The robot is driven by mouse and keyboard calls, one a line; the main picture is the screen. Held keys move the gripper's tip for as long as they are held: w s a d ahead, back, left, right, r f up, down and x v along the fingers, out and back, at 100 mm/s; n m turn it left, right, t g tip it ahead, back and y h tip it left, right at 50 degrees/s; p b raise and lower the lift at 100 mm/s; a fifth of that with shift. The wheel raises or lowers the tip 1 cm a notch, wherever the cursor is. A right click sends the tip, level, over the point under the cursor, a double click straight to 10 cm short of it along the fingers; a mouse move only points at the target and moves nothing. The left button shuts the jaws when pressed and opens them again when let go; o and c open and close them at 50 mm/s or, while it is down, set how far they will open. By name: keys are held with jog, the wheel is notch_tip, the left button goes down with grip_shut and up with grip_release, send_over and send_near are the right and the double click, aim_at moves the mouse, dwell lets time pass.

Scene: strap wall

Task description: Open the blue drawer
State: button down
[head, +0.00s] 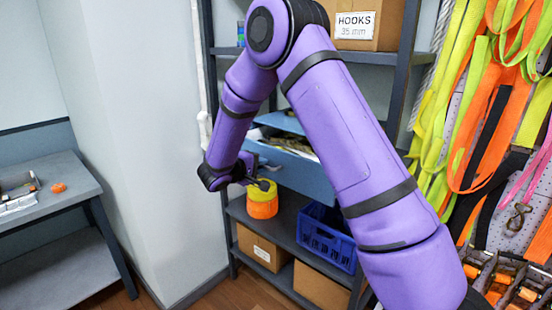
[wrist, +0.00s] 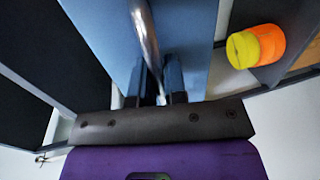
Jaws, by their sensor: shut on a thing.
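The blue drawer (head: 305,175) is in the shelf unit behind my arm. It stands partly out, and dark and pale contents show inside over its front. Its front also fills the middle of the wrist view (wrist: 190,35). A metal bar handle (wrist: 146,35) runs along that front and passes between my fingers. My gripper (wrist: 160,80) is shut on the handle. In the head view my gripper (head: 262,184) is at the left part of the drawer front, and my arm hides the drawer's right end.
A yellow and orange roll (head: 262,205) stands on the shelf just below my gripper. A blue crate (head: 325,240) is beside it, with cardboard boxes (head: 262,248) underneath. A grey table (head: 45,200) is at the left. Straps (head: 470,130) hang at the right.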

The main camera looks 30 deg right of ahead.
jog(key=f+v, duration=0.2)
jog(key=v, duration=0.9)
jog(key=shift+a+f, duration=0.15)
jog(key=shift+a, duration=0.05)
jog(key=c, duration=1.2)
grip_release()
jog(key=v, duration=1)
jog(key=shift+s+a, duration=0.1)
jog(key=shift+a, duration=0.25)
